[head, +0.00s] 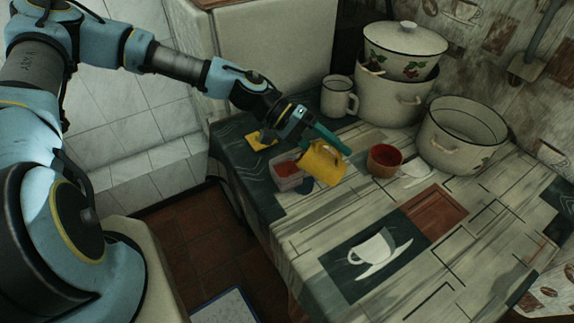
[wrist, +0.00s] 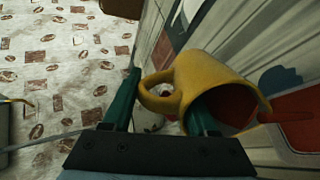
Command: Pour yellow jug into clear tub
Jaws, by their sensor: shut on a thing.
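The yellow jug (head: 322,165) is held tilted above the table, right beside the clear tub in the head view. My gripper (head: 326,140) is shut on the jug; in the wrist view its green fingers (wrist: 165,108) are at the handle side of the jug (wrist: 205,75). Red shows inside the jug's mouth, and a thin red strip extends from its rim in the wrist view. The clear tub (head: 289,184) stands on the table and has red stuff inside. The jug covers part of the tub's right side.
A small red bowl (head: 385,161) stands right of the jug. A white mug (head: 338,97), stacked pots (head: 390,98) and a wide pot (head: 462,138) stand behind. A yellow flat piece (head: 259,142) lies behind the tub. The table front (head: 450,260) is clear.

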